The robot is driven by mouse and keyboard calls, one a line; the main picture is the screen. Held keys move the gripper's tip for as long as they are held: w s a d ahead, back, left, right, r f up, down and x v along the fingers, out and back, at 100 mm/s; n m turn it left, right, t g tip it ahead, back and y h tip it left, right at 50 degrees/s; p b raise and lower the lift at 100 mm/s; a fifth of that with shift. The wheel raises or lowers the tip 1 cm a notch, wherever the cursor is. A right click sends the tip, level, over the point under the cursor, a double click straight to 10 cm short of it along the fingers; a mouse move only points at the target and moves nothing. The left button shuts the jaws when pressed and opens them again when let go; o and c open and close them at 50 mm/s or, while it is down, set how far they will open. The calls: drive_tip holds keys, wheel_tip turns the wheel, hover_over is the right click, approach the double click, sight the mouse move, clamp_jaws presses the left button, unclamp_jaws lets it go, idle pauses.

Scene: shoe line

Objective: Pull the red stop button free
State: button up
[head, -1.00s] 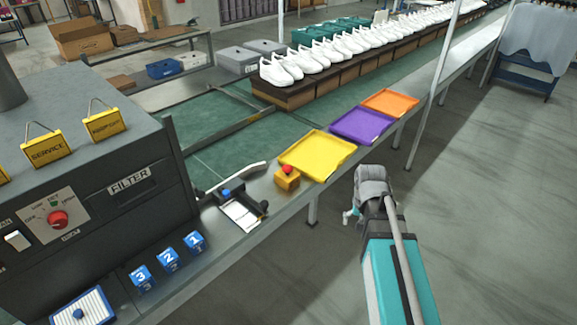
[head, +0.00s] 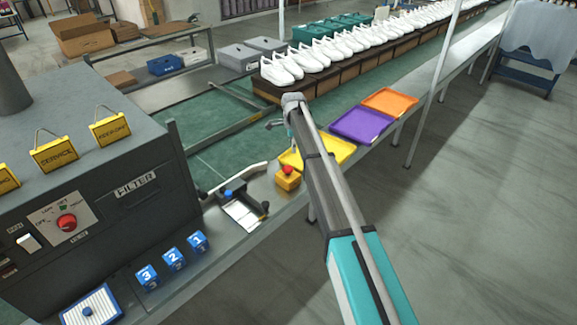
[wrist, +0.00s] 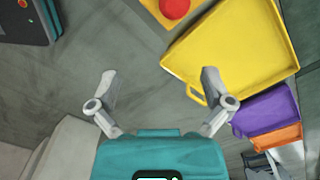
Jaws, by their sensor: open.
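The red stop button (head: 288,170) is a round red cap on a small yellow box (head: 288,182) on the grey bench, beside the yellow tray. In the wrist view the red button (wrist: 174,8) is cut by the top edge, on its yellow box (wrist: 152,8). My gripper (wrist: 158,80) is open and empty, its two grey fingers wide apart. The button lies beyond the fingertips, towards the top of the wrist view, and nothing touches it. In the head view my gripper is small and partly hidden behind my arm, above the yellow tray.
The yellow tray (wrist: 232,50) is close to the right finger in the wrist view. The purple tray (head: 361,126) and orange tray (head: 390,102) follow along the bench. A clipboard-like holder (head: 243,211) and the dark FILTER machine (head: 110,215) stand left of the button.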

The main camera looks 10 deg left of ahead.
sight(288, 167)
drive_tip(key=shift+w+a+r+m, duration=0.15)
drive_tip(key=shift+w+a+m, duration=0.35)
drive_tip(key=shift+w+a, duration=0.55)
drive_tip(key=shift+s+f, duration=0.1)
drive_tip(key=shift+f, duration=0.1)
wheel_tip(288, 167, down, 14)
drive_tip(key=b, duration=1.3)
drive_tip(key=shift+r+b, duration=0.25)
drive_tip(key=shift+b, duration=0.1)
